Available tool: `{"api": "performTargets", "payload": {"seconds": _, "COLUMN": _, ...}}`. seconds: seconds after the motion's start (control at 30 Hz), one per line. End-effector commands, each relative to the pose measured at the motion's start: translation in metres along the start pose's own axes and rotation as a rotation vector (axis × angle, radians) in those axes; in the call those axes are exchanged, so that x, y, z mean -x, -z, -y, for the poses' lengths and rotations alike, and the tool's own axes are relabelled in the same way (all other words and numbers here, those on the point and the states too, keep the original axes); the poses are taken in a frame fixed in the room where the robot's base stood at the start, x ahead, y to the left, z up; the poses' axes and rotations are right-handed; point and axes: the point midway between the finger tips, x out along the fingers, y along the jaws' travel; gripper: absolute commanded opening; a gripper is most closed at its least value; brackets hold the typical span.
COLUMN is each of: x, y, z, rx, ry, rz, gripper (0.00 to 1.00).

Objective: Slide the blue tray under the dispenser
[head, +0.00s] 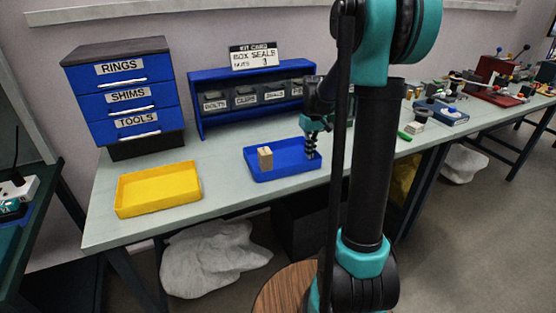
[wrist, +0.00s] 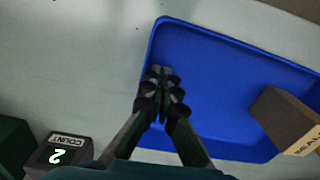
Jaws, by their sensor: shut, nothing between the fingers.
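The blue tray (head: 285,157) lies on the pale green bench in the head view. It also fills the right of the wrist view (wrist: 225,65). My gripper (head: 312,154) is shut and empty at the tray's right end. In the wrist view its fingertips (wrist: 161,75) overlap the tray near one short wall; contact is unclear. A dark block marked COUNT with a lit 2 (wrist: 58,154) sits beside the tray; it may belong to the dispenser.
A yellow tray (head: 158,190) lies left on the bench. A blue drawer unit (head: 122,95) and a blue rack of labelled bins (head: 205,121) stand behind. My arm hides part of the bench to the right. Bare bench lies between the two trays.

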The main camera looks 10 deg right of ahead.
Motion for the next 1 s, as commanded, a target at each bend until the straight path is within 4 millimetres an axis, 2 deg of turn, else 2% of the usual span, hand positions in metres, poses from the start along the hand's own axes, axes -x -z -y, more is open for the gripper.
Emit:
{"api": "performTargets", "payload": {"seconds": 0.73, "x": 0.000, "y": 0.000, "z": -0.062, "rx": -0.003, "ry": 0.000, "rz": 0.000, "gripper": 0.00}}
{"api": "performTargets", "payload": {"seconds": 1.0, "x": 0.000, "y": 0.000, "z": -0.070, "rx": 0.000, "ry": 0.000, "rz": 0.000, "gripper": 0.00}}
